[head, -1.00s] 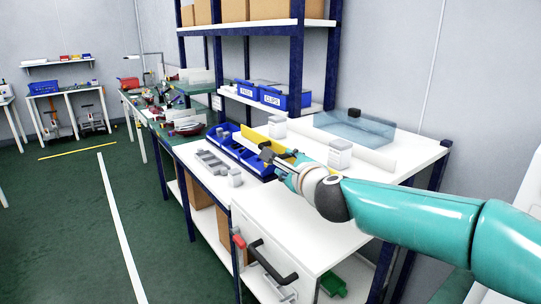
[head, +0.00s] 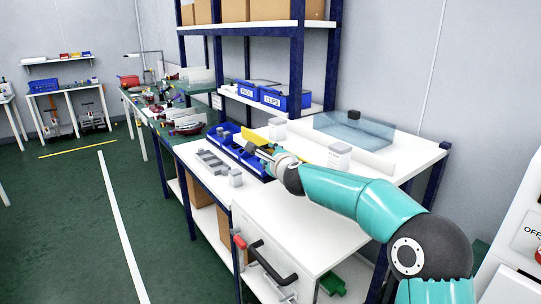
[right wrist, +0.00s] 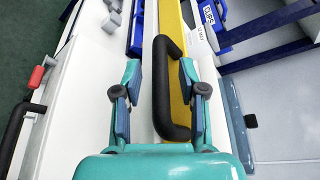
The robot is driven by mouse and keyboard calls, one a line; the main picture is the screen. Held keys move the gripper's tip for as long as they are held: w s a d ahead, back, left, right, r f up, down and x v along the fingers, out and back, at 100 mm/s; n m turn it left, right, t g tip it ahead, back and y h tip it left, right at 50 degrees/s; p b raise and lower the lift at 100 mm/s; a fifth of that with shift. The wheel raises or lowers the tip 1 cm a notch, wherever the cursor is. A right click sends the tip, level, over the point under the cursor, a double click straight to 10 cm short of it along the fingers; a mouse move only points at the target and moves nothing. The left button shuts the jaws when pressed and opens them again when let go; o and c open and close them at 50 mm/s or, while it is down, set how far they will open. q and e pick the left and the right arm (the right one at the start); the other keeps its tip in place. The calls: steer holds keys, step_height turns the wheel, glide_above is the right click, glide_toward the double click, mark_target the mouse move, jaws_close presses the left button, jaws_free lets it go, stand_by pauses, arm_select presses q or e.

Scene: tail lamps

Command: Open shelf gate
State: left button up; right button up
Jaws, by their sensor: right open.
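The shelf gate looks like a long yellow bar (head: 256,136) on the white bench, behind the blue bins; part of it is hidden by my right gripper (head: 260,150). In the right wrist view the yellow bar (right wrist: 181,85) runs away from me and carries a black U-shaped handle (right wrist: 160,85). My right gripper (right wrist: 161,88) is open, with one finger on each side of the handle. A gap shows between the left finger and the handle; contact at the right finger is unclear. My left gripper is not in view.
A red lever (head: 239,240) and black handle (head: 272,260) are on the front below.

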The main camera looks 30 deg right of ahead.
jaws_close()
steer(key=shift+a+f+n+b, duration=0.15)
steer(key=shift+f+n+b, duration=0.2)
steer(key=shift+b, duration=0.55)
steer(key=shift+a+f+n+t+h+b, duration=0.15)
steer(key=shift+f+n+t+b, duration=0.7)
steer(key=shift+n+b, duration=1.95)
steer(key=shift+f+n+t+h+b, duration=0.1)
steer(key=shift+f+n+t+b, duration=1)
steer(key=shift+b, duration=3.2)
steer(key=shift+a+f+n+t+h+b, duration=0.15)
steer(key=shift+f+n+t+b, duration=0.5)
steer(key=shift+n+b, duration=2.25)
steer(key=shift+d+m+b, duration=0.1)
steer(key=shift+m+b, duration=0.55)
